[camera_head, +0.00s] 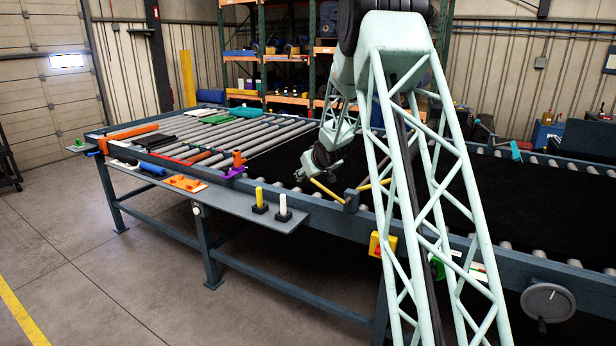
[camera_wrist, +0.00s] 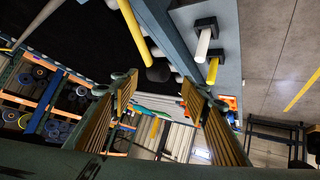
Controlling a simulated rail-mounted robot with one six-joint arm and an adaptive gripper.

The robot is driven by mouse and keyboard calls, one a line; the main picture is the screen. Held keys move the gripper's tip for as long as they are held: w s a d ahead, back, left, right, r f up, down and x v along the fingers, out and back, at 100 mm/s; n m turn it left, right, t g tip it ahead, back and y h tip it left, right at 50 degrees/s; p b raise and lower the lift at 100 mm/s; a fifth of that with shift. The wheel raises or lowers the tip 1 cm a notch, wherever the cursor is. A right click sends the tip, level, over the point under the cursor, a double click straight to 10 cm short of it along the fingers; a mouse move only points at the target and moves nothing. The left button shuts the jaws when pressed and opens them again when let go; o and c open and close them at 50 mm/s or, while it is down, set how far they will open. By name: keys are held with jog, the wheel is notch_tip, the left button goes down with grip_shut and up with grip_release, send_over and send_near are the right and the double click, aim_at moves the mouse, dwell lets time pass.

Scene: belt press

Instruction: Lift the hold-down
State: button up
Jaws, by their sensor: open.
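A yellow bar (camera_head: 326,190) and a second yellow bar (camera_head: 376,185) meet near a blue-grey block (camera_head: 351,201) on the near frame rail; this looks like the hold-down, but I cannot be sure. A yellow bar also shows in the wrist view (camera_wrist: 132,30), beyond the fingertips and up-left of the gap. My gripper (camera_head: 312,164) is above the black belt, close to the left yellow bar's upper end and apparently apart from it. In the wrist view my gripper (camera_wrist: 157,80) has its ribbed fingers spread with nothing between them.
The black belt (camera_head: 470,206) fills the press bed; bare rollers (camera_head: 262,135) lie left. A side shelf (camera_head: 235,196) carries a yellow post (camera_head: 259,196), a white post (camera_head: 283,204) and orange parts (camera_head: 185,183). A handwheel (camera_head: 547,302) is at the lower right.

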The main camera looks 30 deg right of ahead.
jog(key=shift+v, duration=1.15)
jog(key=shift+f, duration=0.1)
jog(key=s+a+r+g+b, duration=0.1)
jog(key=s+a+r+b, duration=0.1)
jog(key=s+a+r, duration=0.6)
jog(key=s+a+r+g+b, duration=0.1)
jog(key=s+a, duration=0.5)
jog(key=s, duration=0.5)
jog(key=s+a+r+g+b, duration=0.1)
jog(key=s+a+r+b, duration=0.1)
jog(key=s+a+r, duration=0.6)
jog(key=s+a+f+g+y+b, duration=0.1)
jog(key=s+a+f, duration=0.2)
jog(key=s, duration=1.1)
jog(key=s+a+f+g+y+b, duration=0.1)
jog(key=s+a, duration=0.6)
jog(key=s, duration=0.8)
jog(key=s+a+f+g+b, duration=0.1)
jog(key=s+a+f+b, duration=0.2)
jog(key=s, duration=1.2)
notch_tip(320, 180, down, 3)
jog(key=a, duration=0.2)
jog(key=shift+s+a+r+y, duration=0.15)
jog(key=shift+s+a+y, duration=0.1)
jog(key=shift+y, duration=0.15)
